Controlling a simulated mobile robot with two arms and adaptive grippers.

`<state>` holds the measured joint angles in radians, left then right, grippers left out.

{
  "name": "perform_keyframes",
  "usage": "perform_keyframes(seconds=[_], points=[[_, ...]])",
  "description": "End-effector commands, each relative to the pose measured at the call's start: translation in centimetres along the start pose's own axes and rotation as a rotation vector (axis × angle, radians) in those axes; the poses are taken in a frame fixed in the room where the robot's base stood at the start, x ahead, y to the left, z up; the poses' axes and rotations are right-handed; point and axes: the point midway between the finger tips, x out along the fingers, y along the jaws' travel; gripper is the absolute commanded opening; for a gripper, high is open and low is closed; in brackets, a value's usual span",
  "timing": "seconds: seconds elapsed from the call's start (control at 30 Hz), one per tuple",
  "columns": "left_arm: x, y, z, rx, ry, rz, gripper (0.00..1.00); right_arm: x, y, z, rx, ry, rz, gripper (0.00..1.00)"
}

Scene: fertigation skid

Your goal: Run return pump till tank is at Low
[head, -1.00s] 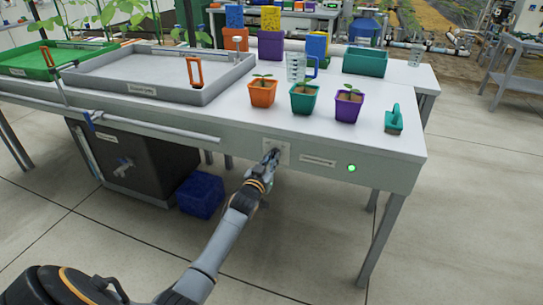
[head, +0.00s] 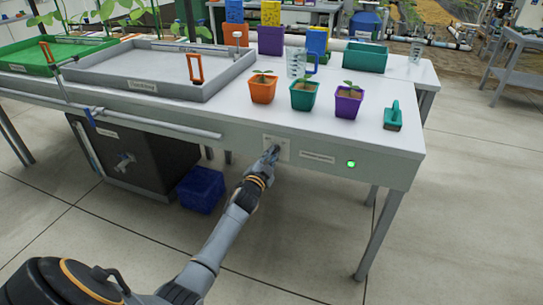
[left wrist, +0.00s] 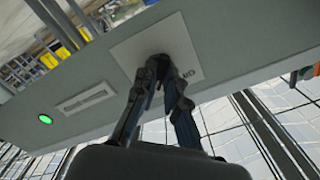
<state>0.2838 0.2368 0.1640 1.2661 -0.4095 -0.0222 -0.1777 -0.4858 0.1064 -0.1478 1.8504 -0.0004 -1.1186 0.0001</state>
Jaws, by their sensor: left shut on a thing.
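My left gripper (head: 272,154) is at a pale switch plate (head: 284,143) on the front panel of the bench. In the left wrist view the fingertips of my left gripper (left wrist: 160,75) are shut on a small dark switch knob (left wrist: 161,61) on the switch plate (left wrist: 187,42). The fingers hide most of the knob, so its setting cannot be read. A green lamp (head: 351,164) is lit to the right of a label strip (head: 317,157). A dark tank (head: 140,165) with a tap stands under the bench. My right gripper is not in view.
A grey tray (head: 160,88) and a green tray (head: 30,58) lie on the bench. Potted seedlings in orange (head: 262,90), teal (head: 303,96) and purple (head: 347,104) pots stand near its front edge. A blue crate (head: 201,188) sits on the floor below.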

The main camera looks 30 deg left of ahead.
Motion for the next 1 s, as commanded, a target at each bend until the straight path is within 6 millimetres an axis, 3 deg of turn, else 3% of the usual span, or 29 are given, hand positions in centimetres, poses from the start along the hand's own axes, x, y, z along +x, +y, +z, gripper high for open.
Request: perform_keyframes(seconds=[0.57, 0.6, 0.7, 1.0], points=[[-0.01, 0.04, 0.0, 0.039, 0.0, 0.001, 0.0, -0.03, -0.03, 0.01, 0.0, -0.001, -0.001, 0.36], [-0.01, 0.04, 0.0, 0.039, 0.0, 0.001, 0.13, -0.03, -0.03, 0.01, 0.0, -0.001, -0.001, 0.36], [-0.01, 0.03, 0.01, 0.038, 0.0, 0.001, 0.34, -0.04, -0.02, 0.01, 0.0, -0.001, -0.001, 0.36], [-0.05, 0.02, 0.01, 0.037, 0.0, 0.001, 0.34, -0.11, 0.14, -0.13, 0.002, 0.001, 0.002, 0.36]])
